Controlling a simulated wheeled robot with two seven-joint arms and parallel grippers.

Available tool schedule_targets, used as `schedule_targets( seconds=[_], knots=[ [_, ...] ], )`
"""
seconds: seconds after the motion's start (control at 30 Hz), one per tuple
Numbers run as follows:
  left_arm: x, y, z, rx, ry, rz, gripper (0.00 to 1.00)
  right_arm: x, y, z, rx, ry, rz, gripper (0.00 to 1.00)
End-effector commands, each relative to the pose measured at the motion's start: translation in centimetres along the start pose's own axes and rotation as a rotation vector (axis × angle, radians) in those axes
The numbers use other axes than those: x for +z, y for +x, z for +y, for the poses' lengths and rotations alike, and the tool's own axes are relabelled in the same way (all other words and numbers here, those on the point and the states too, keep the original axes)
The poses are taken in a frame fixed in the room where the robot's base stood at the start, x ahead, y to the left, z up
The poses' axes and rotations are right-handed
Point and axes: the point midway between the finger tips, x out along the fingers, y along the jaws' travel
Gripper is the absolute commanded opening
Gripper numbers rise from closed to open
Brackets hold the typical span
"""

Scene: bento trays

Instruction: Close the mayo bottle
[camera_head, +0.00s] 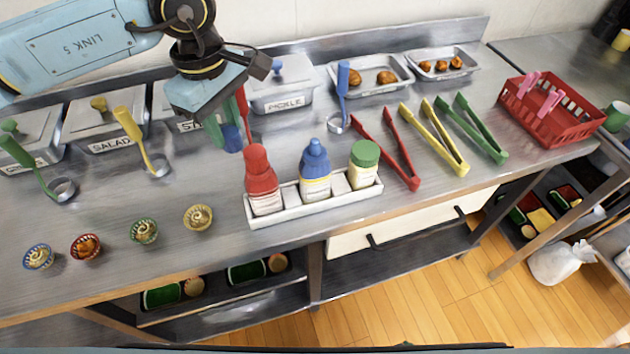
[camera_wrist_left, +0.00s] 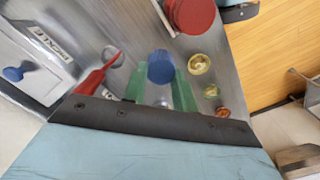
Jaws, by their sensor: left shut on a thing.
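Three condiment containers stand upright in a white holder (camera_head: 355,200): a red bottle (camera_head: 262,182), a blue-topped bottle (camera_head: 315,172) with a stepped nozzle pointing up, and a green-lidded jar (camera_head: 364,166). Their labels are too small to read, so which is mayo cannot be told by text. My left gripper (camera_head: 226,137) is shut on a blue cap (camera_head: 232,139), held above the counter left of the red bottle. The cap (camera_wrist_left: 160,67) sits between green fingertips (camera_wrist_left: 160,88) in the left wrist view. The red bottle (camera_wrist_left: 190,14) shows at that view's top. My right gripper is not visible.
Small bowls (camera_head: 143,231) line the front left. Lidded bins, including the pickle bin (camera_head: 283,92), stand behind. A red ladle lies behind the left gripper. Colored tongs (camera_head: 435,138) and a red basket (camera_head: 550,112) are to the right.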

Motion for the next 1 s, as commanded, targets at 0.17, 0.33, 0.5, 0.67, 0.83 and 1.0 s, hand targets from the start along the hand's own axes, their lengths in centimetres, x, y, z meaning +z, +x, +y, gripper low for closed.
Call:
schedule_targets(
  seconds=[0.17, 0.33, 0.5, 0.67, 0.83, 1.0],
  knots=[
    [1.7, -1.0, 1.2, 0.003, -0.35, -0.003, 0.07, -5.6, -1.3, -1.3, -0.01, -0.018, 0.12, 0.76],
    [3.1, -1.9, 2.1, 0.003, -0.638, -0.006, 0.07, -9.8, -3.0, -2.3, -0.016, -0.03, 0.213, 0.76],
    [4.4, -2.7, 2.8, 0.003, -0.919, -0.007, 0.07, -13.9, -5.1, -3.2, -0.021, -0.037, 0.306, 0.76],
    [5.9, -3.6, 3.5, 0.004, -1.21, -0.006, 0.07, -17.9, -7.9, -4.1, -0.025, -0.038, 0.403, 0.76],
    [7.7, -4.6, 4.1, 0.004, -1.549, -0.003, 0.07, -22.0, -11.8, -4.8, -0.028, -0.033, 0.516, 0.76],
    [9.3, -5.5, 4.6, 0.008, -1.854, 0.0, 0.07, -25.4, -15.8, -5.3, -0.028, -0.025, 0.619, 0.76]
  ],
)
